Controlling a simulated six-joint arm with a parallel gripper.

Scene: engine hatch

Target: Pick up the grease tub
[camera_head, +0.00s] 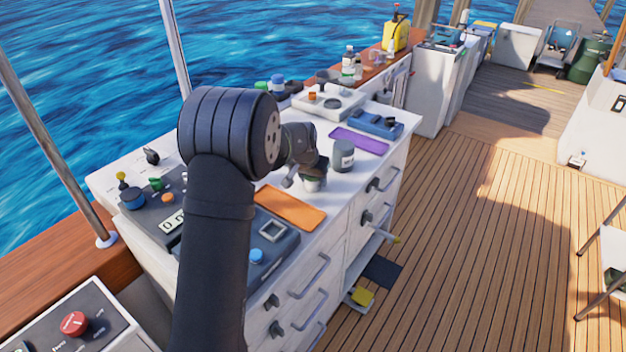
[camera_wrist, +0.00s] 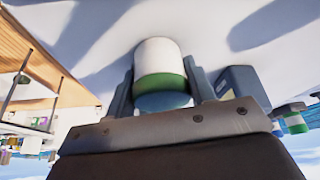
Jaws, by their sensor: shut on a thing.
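The grease tub (camera_wrist: 160,62) shows in the wrist view as a white round container with a green band and a blue-grey end facing me. My gripper (camera_wrist: 160,85) is shut on it, with one grey finger on each side. In the head view the tub (camera_head: 312,184) shows small and partly covered under my gripper (camera_head: 306,177), over the white counter top. I cannot tell whether its base touches the counter.
A grey jar with a white label (camera_head: 343,156) stands close to the right of my gripper. An orange mat (camera_head: 290,207) lies in front, a purple mat (camera_head: 358,140) behind. A blue tool-like object (camera_head: 375,123) and a white tray (camera_head: 328,102) stand farther back. Drawer handles jut from the counter's side.

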